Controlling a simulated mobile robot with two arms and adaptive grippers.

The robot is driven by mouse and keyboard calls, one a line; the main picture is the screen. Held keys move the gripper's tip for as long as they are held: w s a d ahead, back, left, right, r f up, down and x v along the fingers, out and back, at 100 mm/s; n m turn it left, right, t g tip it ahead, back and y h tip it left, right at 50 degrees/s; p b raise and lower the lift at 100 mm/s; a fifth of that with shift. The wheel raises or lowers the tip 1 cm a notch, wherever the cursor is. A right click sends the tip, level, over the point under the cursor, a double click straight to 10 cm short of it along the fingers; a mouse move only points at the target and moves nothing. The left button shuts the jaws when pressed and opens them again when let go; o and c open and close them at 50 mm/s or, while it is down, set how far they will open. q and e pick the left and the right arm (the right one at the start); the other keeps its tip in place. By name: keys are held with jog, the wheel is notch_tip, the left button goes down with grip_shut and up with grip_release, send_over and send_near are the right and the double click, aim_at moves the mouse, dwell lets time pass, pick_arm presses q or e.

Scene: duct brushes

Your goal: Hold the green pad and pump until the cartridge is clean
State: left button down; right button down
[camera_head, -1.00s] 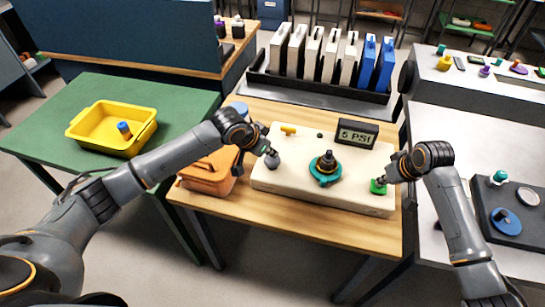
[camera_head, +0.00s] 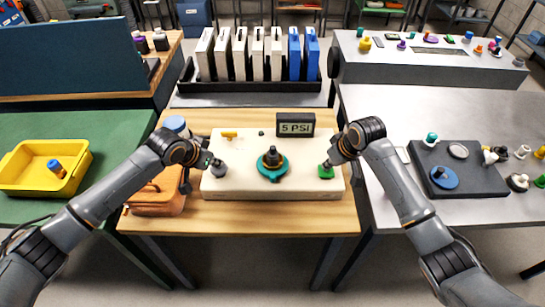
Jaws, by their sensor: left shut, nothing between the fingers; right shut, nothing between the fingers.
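The cream base unit (camera_head: 240,187) lies on the wooden table. The green pad (camera_head: 326,172) is at its right end, and my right gripper (camera_head: 327,164) is shut with its tip on or just above the pad. A grey knob (camera_head: 219,171) is at the left end, and my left gripper (camera_head: 215,164) is shut with its tip at this knob; contact is hard to tell. Between them stands a dark cartridge (camera_head: 272,157) in a teal ring (camera_head: 271,174), upright. A display (camera_head: 296,125) behind reads 5 PSI. A small yellow handle (camera_head: 229,134) is at the back left.
An orange bag (camera_head: 156,196) lies left of the base unit, beside a blue-lidded jar (camera_head: 176,124). A black rack (camera_head: 250,94) of white and blue panels stands behind. A yellow bin (camera_head: 22,180) is far left; a dark tray (camera_head: 462,180) with parts is right. The wooden table's front strip is clear.

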pick_arm(q)
jog(key=shift+s+f, duration=0.1)
jog(key=shift+f, duration=0.4)
jog(key=shift+r, duration=1.15)
jog(key=shift+f, duration=1.15)
jog(key=shift+r, duration=1.15)
